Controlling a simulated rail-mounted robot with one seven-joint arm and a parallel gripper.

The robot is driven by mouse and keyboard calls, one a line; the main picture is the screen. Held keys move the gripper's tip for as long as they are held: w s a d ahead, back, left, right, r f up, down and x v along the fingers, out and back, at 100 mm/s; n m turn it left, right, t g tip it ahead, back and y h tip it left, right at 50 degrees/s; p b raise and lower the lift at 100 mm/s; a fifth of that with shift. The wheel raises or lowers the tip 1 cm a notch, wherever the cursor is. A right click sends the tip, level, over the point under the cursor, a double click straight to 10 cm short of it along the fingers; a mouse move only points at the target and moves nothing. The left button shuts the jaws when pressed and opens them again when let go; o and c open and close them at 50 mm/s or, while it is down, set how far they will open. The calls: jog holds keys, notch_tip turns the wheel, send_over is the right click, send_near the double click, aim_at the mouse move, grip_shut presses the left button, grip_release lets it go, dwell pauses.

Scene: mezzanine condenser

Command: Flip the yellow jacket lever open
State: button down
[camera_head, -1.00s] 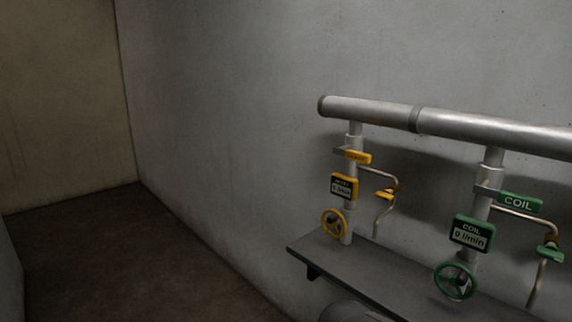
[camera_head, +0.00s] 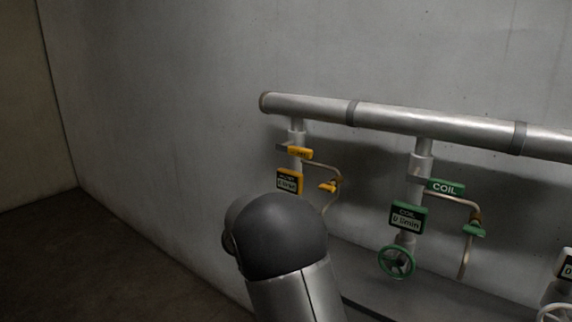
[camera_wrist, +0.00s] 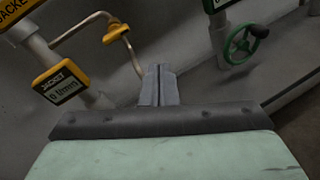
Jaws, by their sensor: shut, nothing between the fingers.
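The yellow jacket lever (camera_head: 327,187) sits on a thin bent side pipe of the left-hand riser in the head view. In the wrist view the lever (camera_wrist: 114,34) shows up and to the left of my fingertips, apart from them. My gripper (camera_wrist: 158,72) is shut and empty, with its fingers together. My gripper is not visible in the head view. The yellow-framed jacket meter (camera_head: 289,181) hangs on the same riser; it also shows in the wrist view (camera_wrist: 61,84). Above it is the yellow jacket tag (camera_head: 300,153). The yellow handwheel is hidden behind my arm.
A grey header pipe (camera_head: 390,115) runs along the wall. To the right stand the green coil meter (camera_head: 408,217), handwheel (camera_head: 397,262) and lever (camera_head: 474,230). A dark shelf (camera_head: 440,285) runs below the risers. The floor at left is clear.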

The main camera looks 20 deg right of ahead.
aim_at(293, 150)
jog(key=w+a+r+n+t+h, duration=0.1)
jog(key=w+a+n+t, duration=0.1)
jog(key=w, duration=0.3)
jog(key=w+a+r+n+t+h, duration=0.1)
jog(key=w+a+n+t, duration=0.1)
jog(key=w+n+t, duration=0.2)
jog(key=shift+w+r+n, duration=0.35)
jog(key=shift+w+n, duration=0.05)
jog(key=shift+w, duration=0.35)
jog(key=shift+d, duration=0.1)
jog(key=w+d+r+p, duration=0.5)
jog(key=d+r, duration=0.1)
jog(key=d, duration=0.2)
jog(key=shift+r, duration=0.25)
jog(key=shift+d+r+p, duration=0.1)
jog(key=shift+p, duration=0.2)
jog(key=shift+r+n+t, duration=0.2)
jog(key=shift+n+t, duration=0.1)
jog(key=shift+n, duration=0.2)
